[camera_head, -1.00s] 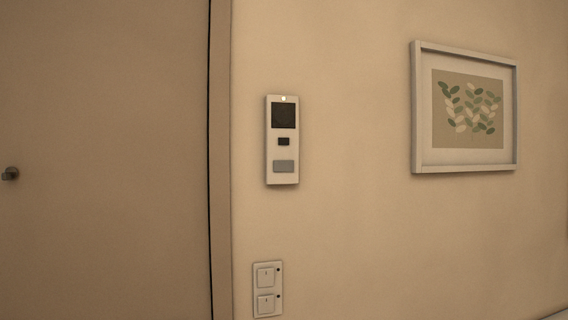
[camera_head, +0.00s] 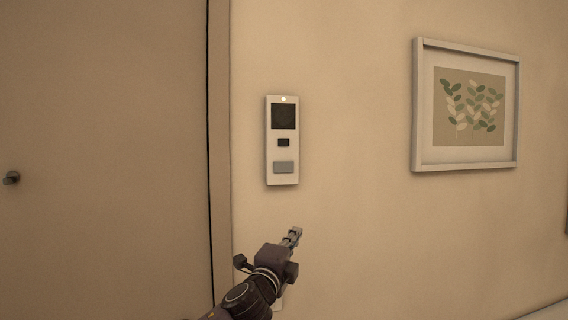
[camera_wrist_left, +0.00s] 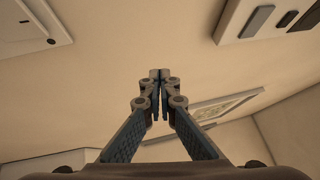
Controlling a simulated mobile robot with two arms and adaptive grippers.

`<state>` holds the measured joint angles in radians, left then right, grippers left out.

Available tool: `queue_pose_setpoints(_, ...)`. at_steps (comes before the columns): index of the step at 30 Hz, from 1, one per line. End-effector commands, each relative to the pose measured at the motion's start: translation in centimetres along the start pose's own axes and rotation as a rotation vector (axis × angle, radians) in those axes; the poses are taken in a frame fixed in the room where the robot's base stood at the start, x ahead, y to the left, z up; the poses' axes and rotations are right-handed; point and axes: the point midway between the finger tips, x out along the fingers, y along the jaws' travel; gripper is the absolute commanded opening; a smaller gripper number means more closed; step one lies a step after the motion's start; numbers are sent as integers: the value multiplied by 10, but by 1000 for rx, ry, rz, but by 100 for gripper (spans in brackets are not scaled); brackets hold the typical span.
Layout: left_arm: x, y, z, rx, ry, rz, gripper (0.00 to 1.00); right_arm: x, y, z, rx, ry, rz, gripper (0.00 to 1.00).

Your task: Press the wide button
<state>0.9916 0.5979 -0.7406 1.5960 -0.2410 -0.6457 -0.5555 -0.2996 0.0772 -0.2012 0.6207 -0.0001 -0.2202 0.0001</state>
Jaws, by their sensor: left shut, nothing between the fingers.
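The wide button (camera_head: 284,167) is a grey bar low on a white wall panel (camera_head: 270,150), which also has a small dark button (camera_head: 283,142) and a dark square screen (camera_head: 283,116). In the left wrist view the wide button (camera_wrist_left: 257,21) shows at the upper right, with the dark button (camera_wrist_left: 306,19) beside it. My left gripper (camera_head: 296,231) is shut and empty, below the panel and apart from the button. Its closed fingertips (camera_wrist_left: 159,73) are in the middle of the left wrist view. My right gripper is not in view.
A light switch plate is mostly hidden behind my left arm and shows in the left wrist view (camera_wrist_left: 55,20). A framed leaf picture (camera_head: 416,110) hangs to the right. A door (camera_head: 110,150) with a knob (camera_head: 12,178) is at the left.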

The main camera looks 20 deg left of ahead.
Motion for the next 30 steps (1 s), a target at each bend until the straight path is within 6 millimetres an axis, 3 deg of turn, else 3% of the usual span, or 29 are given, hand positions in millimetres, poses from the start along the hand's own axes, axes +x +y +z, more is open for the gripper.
queue_pose_setpoints(1,-2,-39,-1,41,3,-50,0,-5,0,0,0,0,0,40)
queue_pose_setpoints(3,-6,-79,-4,91,6,-105,0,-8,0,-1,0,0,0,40)
queue_pose_setpoints(6,-15,-124,-7,150,6,-169,0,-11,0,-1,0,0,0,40)
queue_pose_setpoints(10,-24,-159,-10,200,3,-223,0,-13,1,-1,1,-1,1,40)
queue_pose_setpoints(15,-28,-174,-12,222,1,-245,0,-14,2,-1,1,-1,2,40)
queue_pose_setpoints(30,-18,-170,-4,221,-1,-244,0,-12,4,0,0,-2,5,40)
